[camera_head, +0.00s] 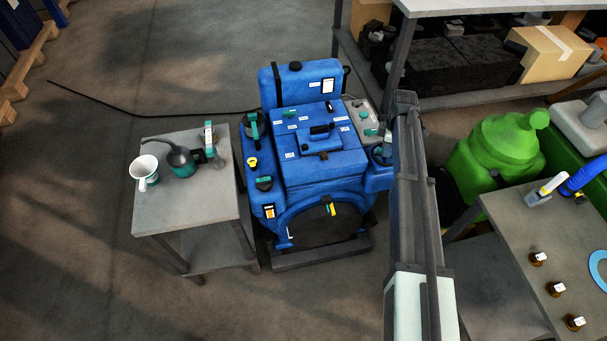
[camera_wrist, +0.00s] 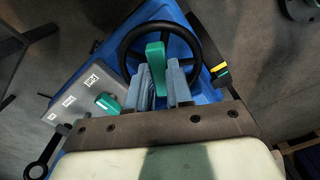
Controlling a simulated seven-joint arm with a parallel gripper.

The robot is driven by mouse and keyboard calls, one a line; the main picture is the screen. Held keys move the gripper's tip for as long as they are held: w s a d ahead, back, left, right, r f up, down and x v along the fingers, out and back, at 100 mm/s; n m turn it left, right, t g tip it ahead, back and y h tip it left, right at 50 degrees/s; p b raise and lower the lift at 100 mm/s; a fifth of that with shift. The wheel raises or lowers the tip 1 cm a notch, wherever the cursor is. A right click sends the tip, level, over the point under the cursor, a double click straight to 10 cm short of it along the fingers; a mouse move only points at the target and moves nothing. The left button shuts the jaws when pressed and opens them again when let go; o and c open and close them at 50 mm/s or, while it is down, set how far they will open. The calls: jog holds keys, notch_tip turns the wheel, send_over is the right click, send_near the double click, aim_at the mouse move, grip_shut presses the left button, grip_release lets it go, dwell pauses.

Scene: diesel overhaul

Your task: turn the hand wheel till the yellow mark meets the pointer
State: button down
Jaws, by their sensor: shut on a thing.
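The hand wheel (camera_wrist: 124,50) is a black ring on the blue engine, with a teal handle (camera_wrist: 155,55). My gripper (camera_wrist: 161,78) is shut on this handle; the fingers stand on both sides of it. In the head view, my arm largely hides the wheel and gripper at the engine's right side. A yellow mark (camera_head: 331,209) shows at the top of the dark disc (camera_head: 322,226) under the engine's front arch. A yellow patch (camera_wrist: 220,73) also shows right of the wheel in the wrist view. The pointer is too small to tell apart from the mark.
The blue engine (camera_head: 312,165) stands on the floor. A grey side table (camera_head: 190,215) with a mug (camera_head: 144,170) and a teal can (camera_head: 181,162) is at its left. A grey panel (camera_wrist: 82,98) lies beside the wheel. A workbench (camera_head: 520,235) is at the right.

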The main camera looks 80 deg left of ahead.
jog(key=n, duration=0.5)
dwell(0.3)
jog(key=c, duration=1)
grip_release()
jog(key=shift+c, duration=0.2)
jog(key=shift+r, duration=2.75)
jog(key=shift+r, duration=0.1)
jog(key=shift+r, duration=1.9)
